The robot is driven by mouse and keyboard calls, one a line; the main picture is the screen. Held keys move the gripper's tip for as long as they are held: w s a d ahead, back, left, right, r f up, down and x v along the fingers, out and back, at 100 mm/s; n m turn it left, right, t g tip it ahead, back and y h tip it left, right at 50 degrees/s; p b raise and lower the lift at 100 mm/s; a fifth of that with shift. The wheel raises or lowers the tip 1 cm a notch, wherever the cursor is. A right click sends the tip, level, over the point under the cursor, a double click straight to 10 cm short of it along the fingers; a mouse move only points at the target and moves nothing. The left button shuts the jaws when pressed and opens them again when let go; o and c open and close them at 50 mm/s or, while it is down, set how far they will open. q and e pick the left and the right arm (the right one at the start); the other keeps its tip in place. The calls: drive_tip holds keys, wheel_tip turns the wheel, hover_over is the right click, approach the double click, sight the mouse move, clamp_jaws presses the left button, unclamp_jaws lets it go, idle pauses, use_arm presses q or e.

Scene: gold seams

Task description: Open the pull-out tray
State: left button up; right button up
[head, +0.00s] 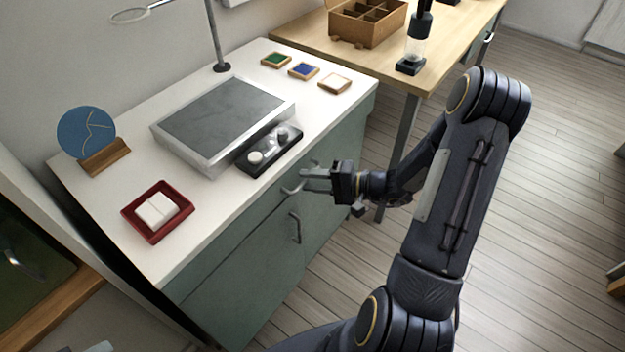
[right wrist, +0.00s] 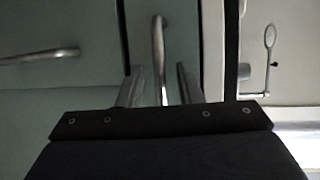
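The pull-out tray's front appears to be the narrow green panel (right wrist: 178,25) under the white worktop, flush with the cabinet in the right wrist view. Its metal bar handle (right wrist: 158,50) also shows in the head view (head: 291,189). My right gripper (head: 307,180) is at this handle, reaching in from the right. In the right wrist view its two fingers (right wrist: 158,85) are apart, one on each side of the handle, with gaps visible on both sides. The handle's near end lies between the fingertips. My left gripper is not in view.
A lower door handle (head: 296,228) sits below on the green cabinet (head: 235,285). On the worktop (head: 215,205) are a grey slab (head: 225,115), a black knob panel (head: 270,150) and a red tray (head: 130,220). Wooden floor (head: 540,220) is open to the right.

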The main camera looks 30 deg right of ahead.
drive_tip(key=shift+c, duration=0.2)
clamp_jaws()
drive_tip(key=shift+s, duration=0.1)
